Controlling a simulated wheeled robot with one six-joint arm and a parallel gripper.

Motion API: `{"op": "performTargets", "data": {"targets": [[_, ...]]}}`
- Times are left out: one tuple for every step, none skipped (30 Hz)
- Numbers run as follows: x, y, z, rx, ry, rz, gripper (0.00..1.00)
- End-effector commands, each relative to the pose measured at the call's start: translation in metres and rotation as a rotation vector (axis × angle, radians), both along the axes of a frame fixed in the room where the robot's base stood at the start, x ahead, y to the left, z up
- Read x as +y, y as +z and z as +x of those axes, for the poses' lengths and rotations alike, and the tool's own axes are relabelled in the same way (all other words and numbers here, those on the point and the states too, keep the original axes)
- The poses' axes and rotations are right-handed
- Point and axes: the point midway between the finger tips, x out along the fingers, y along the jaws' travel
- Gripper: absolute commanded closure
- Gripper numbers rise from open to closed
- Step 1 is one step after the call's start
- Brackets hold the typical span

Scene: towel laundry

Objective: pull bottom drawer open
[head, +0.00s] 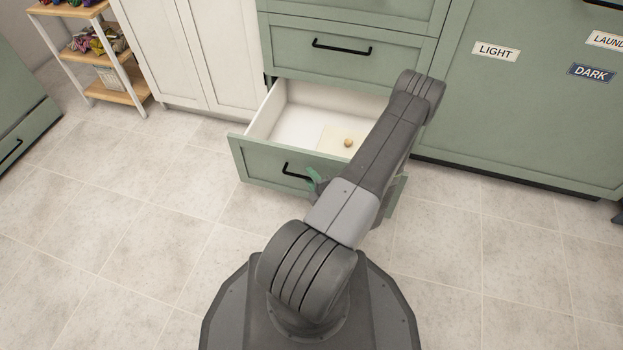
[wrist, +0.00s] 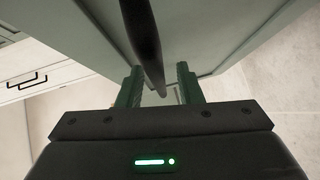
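The green bottom drawer (head: 270,168) stands pulled out from the cabinet, with its white inside showing. A small round tan object on a pale square lies inside it. Its black bar handle (head: 297,171) is on the front, and my arm hides the right part of that front. My gripper (head: 314,182) is at the handle, mostly hidden behind my arm. In the wrist view the dark handle bar (wrist: 143,42) runs between the two green fingers of my gripper (wrist: 158,80). The fingers are apart, with gaps visible on both sides of the bar.
A closed green drawer (head: 340,50) with a black handle is above the open one. White cabinet doors (head: 185,50) and a wooden shelf (head: 95,50) stand to the left. A green unit (head: 530,110) with LIGHT and DARK labels stands right. The tiled floor (head: 130,220) is clear.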

Motion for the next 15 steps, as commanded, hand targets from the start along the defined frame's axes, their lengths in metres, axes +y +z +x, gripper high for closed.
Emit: {"op": "performTargets", "data": {"targets": [[0.0, 0.0, 0.0, 0.0, 0.0, 0.0, 0.68], [0.0, 0.0, 0.0, 0.0, 0.0, 0.0, 0.68], [0.0, 0.0, 0.0, 0.0, 0.0, 0.0, 0.68], [0.0, 0.0, 0.0, 0.0, 0.0, 0.0, 0.68], [0.0, 0.0, 0.0, 0.0, 0.001, 0.0, 0.68], [0.0, 0.0, 0.0, -0.001, 0.0, 0.0, 0.68], [0.0, 0.0, 0.0, -0.001, 0.0, 0.0, 0.68], [0.0, 0.001, -0.001, 0.0, 0.0, 0.0, 0.68], [-0.001, 0.001, -0.002, 0.0, 0.0, 0.001, 0.68], [-0.002, 0.001, -0.004, 0.001, -0.001, 0.001, 0.68], [-0.003, 0.002, -0.005, 0.001, -0.001, 0.001, 0.68], [-0.005, 0.002, -0.008, 0.001, -0.002, 0.001, 0.68], [-0.007, 0.003, -0.011, 0.002, -0.003, 0.002, 0.68], [-0.008, 0.004, -0.014, 0.002, -0.003, 0.002, 0.68], [-0.011, 0.005, -0.019, 0.002, -0.004, 0.002, 0.68]]}}
